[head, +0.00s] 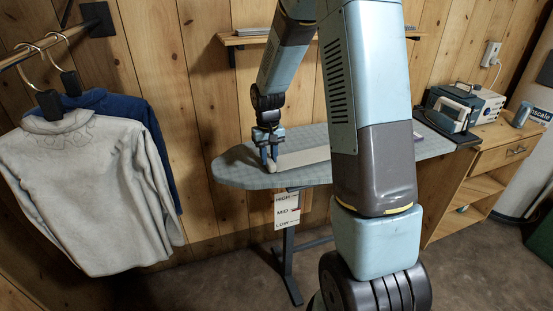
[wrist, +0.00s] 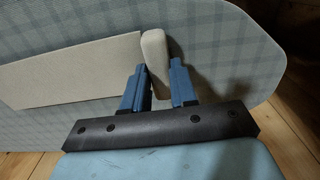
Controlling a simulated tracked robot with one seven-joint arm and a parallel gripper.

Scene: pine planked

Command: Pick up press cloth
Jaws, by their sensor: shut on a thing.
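The press cloth is a flat, pale beige sheet lying on the checked ironing board (head: 240,176); it shows in the head view (head: 303,157) and in the wrist view (wrist: 70,72). A thick, rounded beige piece (wrist: 155,58) stands at its right end in the wrist view; it looks like part of the cloth, though the join is partly hidden by a finger. My gripper (head: 269,160) is low over the board's rounded left end. Its two blue fingers, also in the wrist view (wrist: 160,88), are shut on that rounded piece. My arm hides part of the board.
An iron (head: 452,113) stands on a dark pad at the board's right end. A wooden cabinet (head: 497,155) is beside it, with a boxy device on top. A grey sweater (head: 85,190) and a blue garment hang at left. A shelf (head: 250,39) is on the wall behind.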

